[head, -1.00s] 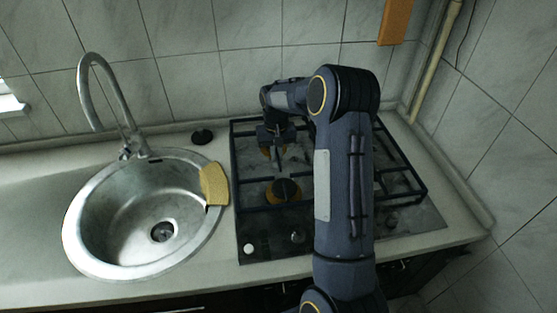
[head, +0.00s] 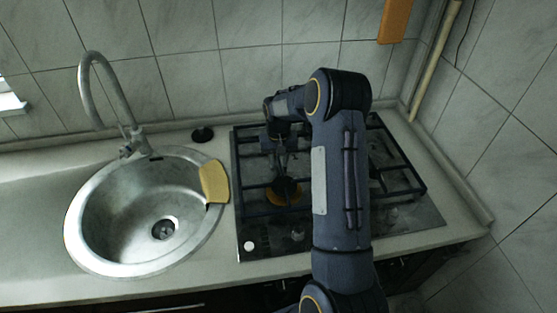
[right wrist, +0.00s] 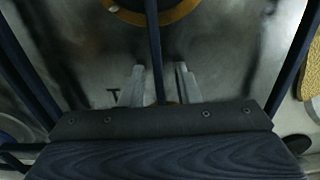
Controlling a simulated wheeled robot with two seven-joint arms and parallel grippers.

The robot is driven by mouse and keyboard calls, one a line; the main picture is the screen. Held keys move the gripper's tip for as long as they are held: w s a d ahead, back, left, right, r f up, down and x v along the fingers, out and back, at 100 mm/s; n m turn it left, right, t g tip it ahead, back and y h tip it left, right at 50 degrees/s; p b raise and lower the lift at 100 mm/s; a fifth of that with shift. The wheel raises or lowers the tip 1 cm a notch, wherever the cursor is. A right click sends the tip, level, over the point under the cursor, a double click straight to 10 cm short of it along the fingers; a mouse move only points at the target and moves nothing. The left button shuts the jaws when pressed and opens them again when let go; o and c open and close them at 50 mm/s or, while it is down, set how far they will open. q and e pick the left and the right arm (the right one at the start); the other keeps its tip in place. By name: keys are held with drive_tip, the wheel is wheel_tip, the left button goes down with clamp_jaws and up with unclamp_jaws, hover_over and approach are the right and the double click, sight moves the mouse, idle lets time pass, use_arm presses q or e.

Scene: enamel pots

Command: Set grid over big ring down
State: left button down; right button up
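The black wire grid (head: 235,172) lies over the left half of the hob, seemingly resting there, though its feet are hard to see. The big ring (head: 284,192), dark with an orange-brown rim, is under it at the front. It also shows at the top of the right wrist view (right wrist: 150,14). My right gripper (head: 279,172) is low at the grid, behind the big ring. In the right wrist view its two grey fingers (right wrist: 160,84) stand apart, with a grid bar (right wrist: 154,50) between them and gaps visible. My left gripper is not in view.
The steel sink (head: 85,220) with its tall tap (head: 85,75) is left of the hob. A yellow sponge (head: 214,182) lies on the sink's right rim. A second grid (head: 410,165) covers the hob's right side, partly hidden by my right arm. The tiled wall is close behind.

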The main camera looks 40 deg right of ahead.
sight(278, 158)
drive_tip(key=shift+r, duration=0.4)
wheel_tip(278, 158, up, 11)
drive_tip(key=b, duration=0.1)
drive_tip(key=s+a+r+n+t+y, duration=0.1)
drive_tip(key=s+a+r+t, duration=0.1)
drive_tip(key=s+a+r, duration=0.45)
drive_tip(key=s+a+n+t+y, duration=0.1)
drive_tip(key=s+a, duration=0.7)
drive_tip(key=s, duration=0.2)
drive_tip(key=s+a+n+t+y, duration=0.1)
drive_tip(key=s+a+n+t, duration=0.1)
drive_tip(key=s+a, duration=0.6)
drive_tip(key=s, duration=0.3)
drive_tip(key=shift+s+f+t+y, duration=0.15)
drive_tip(key=shift+f+t+y, duration=0.15)
drive_tip(key=shift+f+y, duration=0.1)
